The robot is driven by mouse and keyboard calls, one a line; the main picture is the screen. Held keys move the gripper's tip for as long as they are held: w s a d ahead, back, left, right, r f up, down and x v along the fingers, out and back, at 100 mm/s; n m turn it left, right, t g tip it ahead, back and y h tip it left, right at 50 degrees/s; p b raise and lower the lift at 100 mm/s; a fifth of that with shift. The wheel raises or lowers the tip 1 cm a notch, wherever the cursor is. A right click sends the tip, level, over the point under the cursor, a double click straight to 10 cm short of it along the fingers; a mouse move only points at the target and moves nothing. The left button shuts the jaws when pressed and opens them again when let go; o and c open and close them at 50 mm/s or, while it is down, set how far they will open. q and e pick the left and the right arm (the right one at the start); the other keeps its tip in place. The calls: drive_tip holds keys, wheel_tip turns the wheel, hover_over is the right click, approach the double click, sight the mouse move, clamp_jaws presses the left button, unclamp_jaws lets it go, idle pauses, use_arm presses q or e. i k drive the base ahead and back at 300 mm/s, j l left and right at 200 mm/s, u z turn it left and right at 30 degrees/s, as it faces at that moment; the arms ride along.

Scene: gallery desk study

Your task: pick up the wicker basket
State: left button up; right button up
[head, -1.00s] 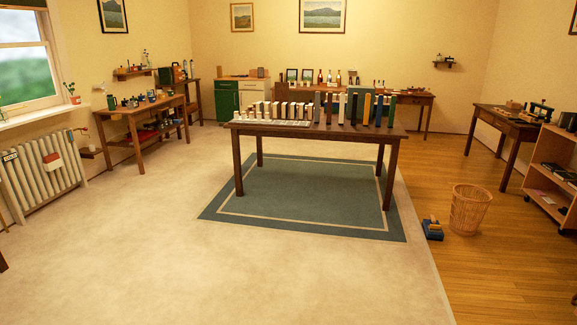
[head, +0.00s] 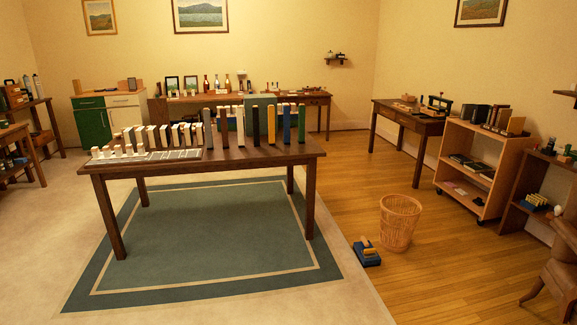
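The wicker basket (head: 399,224) is a tan, open-topped woven bin. It stands upright on the wooden floor, right of the central table and in front of the wheeled shelf. Its rim is unobstructed and its inside looks empty, though its bottom is not clear. Neither of my grippers shows in the head view, and nothing is seen touching the basket.
A small blue object with a wooden top (head: 366,252) lies on the floor just left of the basket. The central table (head: 228,160) stands on a green rug (head: 215,235). A wheeled shelf (head: 481,168) and a brown chair (head: 560,255) are at right. Floor in front is clear.

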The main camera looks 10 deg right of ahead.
sight(392, 239)
drive_tip(key=i+l+z, duration=0.25)
drive_tip(key=i+z, duration=0.6)
drive_tip(key=i, duration=0.2)
drive_tip(key=i+j+z, duration=0.1)
drive_tip(key=i+z, duration=0.3)
drive_tip(key=i, duration=0.15)
drive_tip(key=i+j+z, duration=0.4)
drive_tip(key=i, duration=0.15)
drive_tip(key=l, duration=0.1)
